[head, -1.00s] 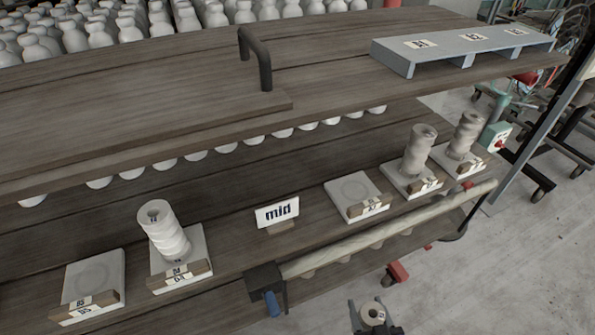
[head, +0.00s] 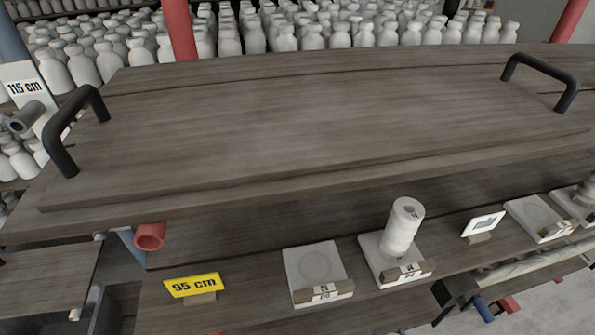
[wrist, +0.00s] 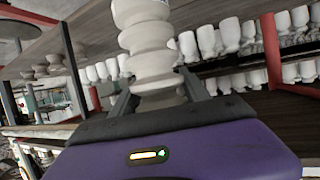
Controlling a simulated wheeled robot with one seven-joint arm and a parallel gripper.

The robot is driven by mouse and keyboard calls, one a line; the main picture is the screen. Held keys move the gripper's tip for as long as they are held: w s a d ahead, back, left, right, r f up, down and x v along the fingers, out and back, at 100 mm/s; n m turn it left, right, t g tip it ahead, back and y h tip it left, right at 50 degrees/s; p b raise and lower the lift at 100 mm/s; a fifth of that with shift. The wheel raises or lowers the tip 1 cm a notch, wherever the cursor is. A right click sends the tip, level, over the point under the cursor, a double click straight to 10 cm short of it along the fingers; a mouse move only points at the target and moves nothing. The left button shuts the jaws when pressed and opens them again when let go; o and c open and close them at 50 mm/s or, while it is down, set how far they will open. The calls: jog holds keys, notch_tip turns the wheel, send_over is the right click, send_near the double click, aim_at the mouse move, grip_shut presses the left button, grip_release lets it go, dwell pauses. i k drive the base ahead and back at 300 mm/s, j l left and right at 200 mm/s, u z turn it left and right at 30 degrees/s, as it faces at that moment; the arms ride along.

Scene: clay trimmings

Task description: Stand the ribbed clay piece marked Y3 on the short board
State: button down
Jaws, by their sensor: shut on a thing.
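My gripper (wrist: 160,88) is shut on a pale ribbed clay piece (wrist: 150,55) in the wrist view. The piece stands up out of the jaws, and its top is cut off by the picture edge. I cannot read a Y3 mark on it. The gripper is not visible in the head view. A wide wooden board with two black handles (head: 300,120) lies on the upper shelf, its top bare. No label in view tells which board is the short one.
An empty white tile (head: 300,262) sits left of the standing piece. A yellow 95 cm sign (head: 195,284) stands further left, and a 115 cm sign (head: 24,87) is at the upper left. Many white bottles (head: 300,37) fill the back. Red posts (head: 180,30) rise behind the board.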

aim_at(43, 277)
jog(key=j+u, duration=0.1)
jog(key=j, duration=2.35)
